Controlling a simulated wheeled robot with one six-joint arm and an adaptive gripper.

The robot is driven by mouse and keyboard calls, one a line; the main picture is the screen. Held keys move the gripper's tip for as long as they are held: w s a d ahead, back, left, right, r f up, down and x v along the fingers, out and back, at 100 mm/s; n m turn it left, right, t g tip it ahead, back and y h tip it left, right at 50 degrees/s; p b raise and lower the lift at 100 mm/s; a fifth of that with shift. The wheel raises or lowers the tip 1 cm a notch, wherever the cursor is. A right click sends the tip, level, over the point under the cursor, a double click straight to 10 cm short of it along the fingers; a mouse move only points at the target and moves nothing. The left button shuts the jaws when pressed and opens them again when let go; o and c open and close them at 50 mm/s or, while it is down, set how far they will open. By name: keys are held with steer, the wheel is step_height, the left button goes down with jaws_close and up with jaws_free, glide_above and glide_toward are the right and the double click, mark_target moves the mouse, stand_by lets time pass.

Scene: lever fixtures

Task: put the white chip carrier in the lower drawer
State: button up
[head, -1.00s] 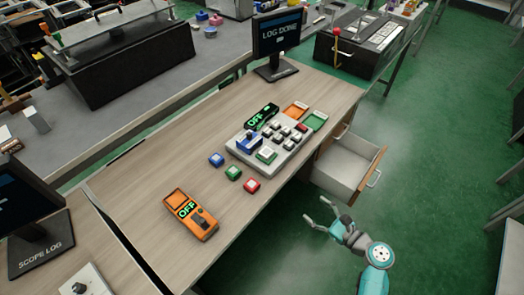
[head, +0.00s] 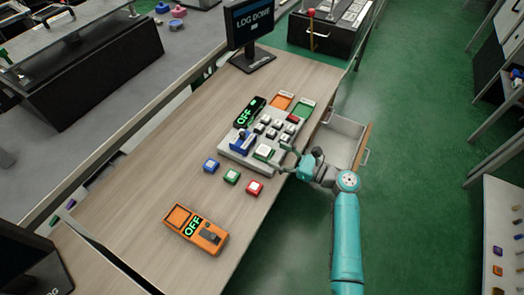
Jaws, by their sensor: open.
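A white square piece (head: 264,152), which looks like the white chip carrier, sits in a green-edged seat at the near corner of the grey fixture (head: 236,155) on the wooden table. My gripper (head: 285,158) is open and empty just right of this piece, its fingers pointing left towards it. I see a gap between the fingers and the piece; their height difference is hard to tell. A drawer (head: 343,146) stands pulled out from the table's right side, beyond my gripper. Its inside is pale and looks empty; its near part is hidden by my gripper.
Blue (head: 211,165), green (head: 231,176) and red (head: 254,188) carriers lie in front of the fixture. An orange meter (head: 196,231) reading OFF lies nearer. Orange (head: 281,101) and green (head: 302,108) trays are behind. A monitor (head: 249,25) stands at the back.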

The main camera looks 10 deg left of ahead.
mark_target(263, 150)
steer(key=shift+f+x, duration=0.15)
steer(key=shift+x, duration=1.3)
steer(key=shift+f+x, duration=0.15)
steer(key=shift+x, duration=1.35)
steer(key=shift+s, duration=0.1)
steer(key=c, duration=1.1)
steer(key=shift+r, duration=0.15)
